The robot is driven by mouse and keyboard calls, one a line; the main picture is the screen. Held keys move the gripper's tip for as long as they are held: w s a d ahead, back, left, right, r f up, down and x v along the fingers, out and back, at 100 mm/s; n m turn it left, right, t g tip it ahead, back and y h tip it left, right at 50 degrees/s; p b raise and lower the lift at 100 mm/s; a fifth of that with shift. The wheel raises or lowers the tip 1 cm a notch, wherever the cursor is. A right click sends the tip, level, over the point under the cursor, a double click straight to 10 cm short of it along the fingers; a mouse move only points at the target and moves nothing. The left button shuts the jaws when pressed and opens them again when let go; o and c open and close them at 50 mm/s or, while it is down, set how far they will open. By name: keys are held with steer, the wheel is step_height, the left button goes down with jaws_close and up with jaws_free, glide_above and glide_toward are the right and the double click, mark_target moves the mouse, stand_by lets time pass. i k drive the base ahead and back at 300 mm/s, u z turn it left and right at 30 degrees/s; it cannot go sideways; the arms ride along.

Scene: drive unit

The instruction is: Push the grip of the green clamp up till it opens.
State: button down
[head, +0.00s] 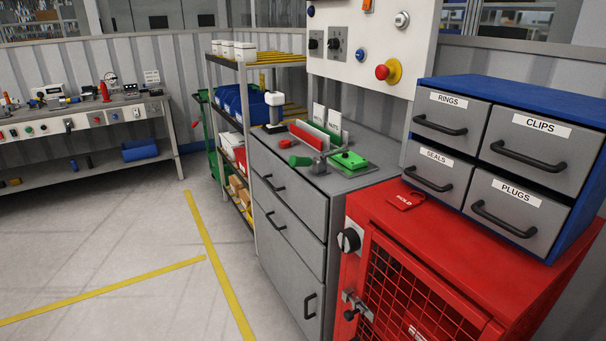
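The green clamp sits on top of the grey drawer cabinet (290,200), near its front edge. Its green grip (300,160) points left and lies low, roughly level, over the cabinet's front edge. A metal arm joins the grip to a green base plate (349,160) on the right. The clamp looks shut, but it is small at this distance. My gripper is not in view.
A red cage cabinet (400,235) stands at the right, bearing a blue drawer unit (530,92). A control panel (365,50) with a red button hangs behind. A shelf rack (245,110) stands left of the grey cabinet. Floor at left is clear, with yellow lines (215,255).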

mark_target(294, 161)
steer(key=u, duration=0.4)
steer(key=i, duration=1.9)
steer(key=z, duration=0.05)
